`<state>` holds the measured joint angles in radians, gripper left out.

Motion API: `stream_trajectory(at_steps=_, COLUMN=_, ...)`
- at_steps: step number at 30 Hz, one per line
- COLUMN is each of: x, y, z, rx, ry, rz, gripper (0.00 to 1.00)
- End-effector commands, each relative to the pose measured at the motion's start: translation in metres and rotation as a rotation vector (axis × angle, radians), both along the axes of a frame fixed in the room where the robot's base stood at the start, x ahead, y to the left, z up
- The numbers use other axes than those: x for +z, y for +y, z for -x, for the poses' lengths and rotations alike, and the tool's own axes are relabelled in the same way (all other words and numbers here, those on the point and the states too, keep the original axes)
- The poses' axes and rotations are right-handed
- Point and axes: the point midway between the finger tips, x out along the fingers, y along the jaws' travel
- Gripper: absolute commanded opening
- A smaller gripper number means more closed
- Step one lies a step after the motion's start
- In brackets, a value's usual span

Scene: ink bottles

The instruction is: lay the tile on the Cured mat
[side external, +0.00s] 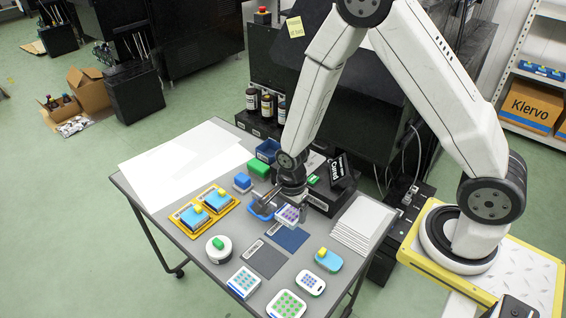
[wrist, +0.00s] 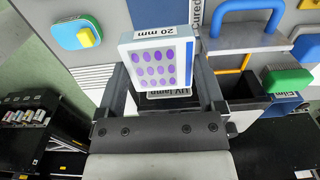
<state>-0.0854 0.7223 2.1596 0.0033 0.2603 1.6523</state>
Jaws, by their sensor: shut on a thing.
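My gripper (side external: 293,198) is shut on a white tile (side external: 288,214) with purple dots. In the wrist view the tile (wrist: 155,62) is between the fingers, its dotted face and "20 mm" edge label showing.
A blue handled tool (side external: 260,209) lies left of the tile. A blue block with a yellow handle (side external: 328,260) and a stack of white sheets (side external: 357,226) are to the right. Other dotted tiles (side external: 244,281) lie at the front edge. A green block (wrist: 287,80) is right of my gripper.

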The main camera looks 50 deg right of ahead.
Motion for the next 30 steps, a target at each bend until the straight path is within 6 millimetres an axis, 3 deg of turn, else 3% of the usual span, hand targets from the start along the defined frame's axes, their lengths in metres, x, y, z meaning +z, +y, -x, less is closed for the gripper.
stream_trajectory(at_steps=8, x=-0.004, y=0.001, z=0.001, rx=0.0, ry=-0.001, rz=0.0, gripper=0.38)
stream_trajectory(at_steps=21, x=-0.042, y=0.0, z=0.0, rx=0.0, ry=-0.001, rz=0.0, gripper=0.38)
stream_trajectory(at_steps=30, x=-0.046, y=0.0, z=0.0, rx=0.0, ry=-0.001, rz=0.0, gripper=0.38)
